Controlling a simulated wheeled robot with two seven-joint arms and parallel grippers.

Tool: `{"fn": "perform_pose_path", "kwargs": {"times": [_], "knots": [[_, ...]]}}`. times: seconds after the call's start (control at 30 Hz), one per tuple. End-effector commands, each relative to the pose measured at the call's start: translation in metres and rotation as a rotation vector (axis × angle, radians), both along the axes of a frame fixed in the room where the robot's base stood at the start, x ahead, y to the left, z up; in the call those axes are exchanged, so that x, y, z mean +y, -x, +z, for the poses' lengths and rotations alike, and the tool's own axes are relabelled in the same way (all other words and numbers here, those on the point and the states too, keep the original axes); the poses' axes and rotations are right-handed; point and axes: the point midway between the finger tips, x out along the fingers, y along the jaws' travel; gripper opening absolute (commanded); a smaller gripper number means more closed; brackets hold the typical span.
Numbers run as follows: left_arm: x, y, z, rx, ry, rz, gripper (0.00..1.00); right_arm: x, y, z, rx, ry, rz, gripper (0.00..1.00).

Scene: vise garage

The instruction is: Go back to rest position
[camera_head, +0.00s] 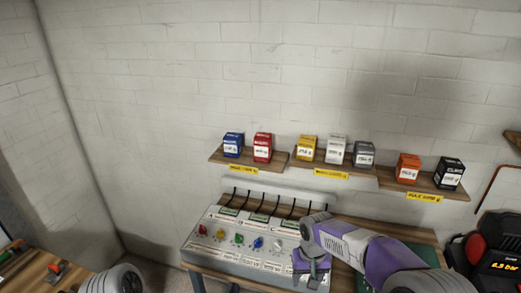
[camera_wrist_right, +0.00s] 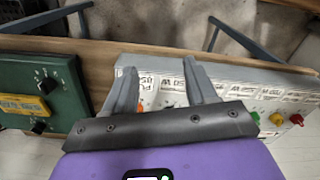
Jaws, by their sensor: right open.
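My right gripper (camera_head: 313,272) is over the right end of a grey control panel (camera_head: 240,258) on the workbench. In the right wrist view its two fingers (camera_wrist_right: 160,70) are spread apart with nothing between them, and the panel's labelled face lies behind them. I cannot tell whether the fingers touch the panel. My left gripper is out of view; only a rounded grey part, likely of my left arm, shows at the bottom left.
A green box (camera_wrist_right: 40,92) with a yellow display sits beside the panel. Wall shelves (camera_head: 325,168) carry several small coloured boxes. A red and black device (camera_head: 490,252) stands at the right. A wooden bench (camera_head: 45,272) with tools is at the left.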

Motion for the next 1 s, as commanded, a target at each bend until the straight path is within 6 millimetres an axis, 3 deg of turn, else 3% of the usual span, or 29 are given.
{"fn": "perform_pose_path", "kwargs": {"times": [0.03,0.27,0.43,0.57,0.7,0.83,1.0], "knots": [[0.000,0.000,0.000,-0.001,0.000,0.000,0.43,0.000,0.005,-0.019,0.019,-0.013,0.002,0.56],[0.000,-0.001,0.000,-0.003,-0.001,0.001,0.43,0.011,0.022,-0.086,0.034,-0.099,0.007,0.56],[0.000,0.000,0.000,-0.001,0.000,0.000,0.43,0.018,0.048,-0.142,0.045,-0.174,-0.013,0.56],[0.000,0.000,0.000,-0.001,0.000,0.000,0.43,0.025,0.086,-0.195,0.055,-0.248,-0.056,0.56],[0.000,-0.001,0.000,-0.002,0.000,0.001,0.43,0.032,0.140,-0.242,0.051,-0.317,-0.137,0.56],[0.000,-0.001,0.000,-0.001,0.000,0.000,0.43,0.035,0.181,-0.264,0.038,-0.344,-0.204,0.56],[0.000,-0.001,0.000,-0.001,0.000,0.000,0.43,0.036,0.207,-0.273,0.021,-0.349,-0.251,0.56]]}}
